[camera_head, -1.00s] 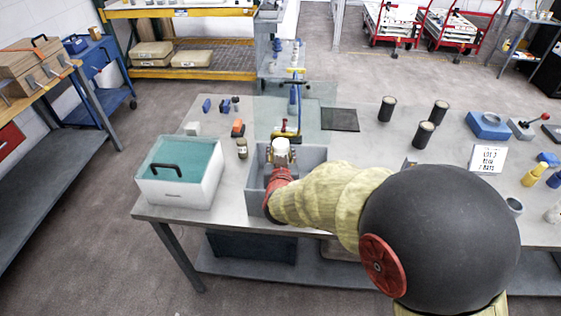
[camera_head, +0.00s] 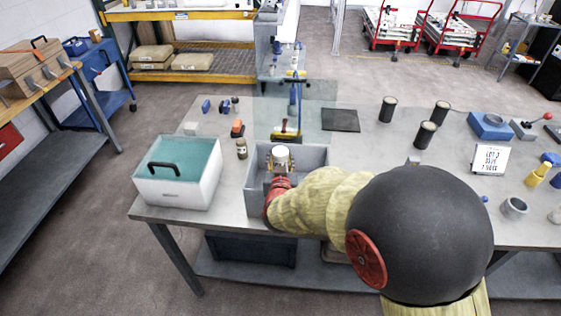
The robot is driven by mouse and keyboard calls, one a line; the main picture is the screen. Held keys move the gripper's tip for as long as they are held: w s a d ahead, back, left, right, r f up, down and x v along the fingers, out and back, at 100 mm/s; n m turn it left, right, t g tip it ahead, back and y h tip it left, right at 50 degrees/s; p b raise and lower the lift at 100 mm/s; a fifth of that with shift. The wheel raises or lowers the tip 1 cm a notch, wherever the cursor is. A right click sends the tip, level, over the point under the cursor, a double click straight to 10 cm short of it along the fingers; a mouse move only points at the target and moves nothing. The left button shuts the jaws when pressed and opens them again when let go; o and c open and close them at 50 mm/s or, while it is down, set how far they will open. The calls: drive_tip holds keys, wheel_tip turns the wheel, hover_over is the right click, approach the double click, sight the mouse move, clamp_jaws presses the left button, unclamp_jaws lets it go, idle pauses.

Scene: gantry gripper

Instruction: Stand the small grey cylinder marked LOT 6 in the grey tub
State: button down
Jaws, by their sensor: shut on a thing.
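The grey tub (camera_head: 313,155) is an open rectangular box near the front edge of the table. My gripper (camera_head: 281,166) reaches over it from the front, with brassy fingers on both sides of a small pale cylinder (camera_head: 281,152). The gripper is shut on this cylinder, which looks upright, with its whitish top showing. No LOT 6 mark is readable on it. The cylinder's lower part is hidden by the gripper, so I cannot tell whether it touches the tub floor.
Black cylinders (camera_head: 425,135) stand to the right. A printed sign (camera_head: 481,159) stands farther right. A dark mat (camera_head: 341,120) lies behind.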

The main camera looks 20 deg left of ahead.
drive_tip(key=shift+d+f, duration=0.1)
drive_tip(key=shift+f, duration=0.25)
drive_tip(key=c, duration=1.6)
unclamp_jaws()
drive_tip(key=shift+s+f, duration=0.1)
drive_tip(key=shift+f, duration=0.05)
drive_tip(key=o, duration=0.4)
drive_tip(key=shift+d+f, duration=0.1)
drive_tip(key=shift+f, duration=0.1)
drive_tip(key=shift+s+f, duration=0.1)
drive_tip(key=shift+r+p, duration=0.25)
drive_tip(key=shift+p, duration=0.05)
drive_tip(key=p+v, duration=0.1)
drive_tip(key=v, duration=0.3)
drive_tip(key=r+p+v, duration=0.1)
drive_tip(key=v, duration=0.7)
drive_tip(key=shift+a+r+p, duration=0.2)
drive_tip(key=shift+r+p, duration=0.15)
drive_tip(key=shift+p, duration=0.05)
drive_tip(key=shift+w, duration=0.2)
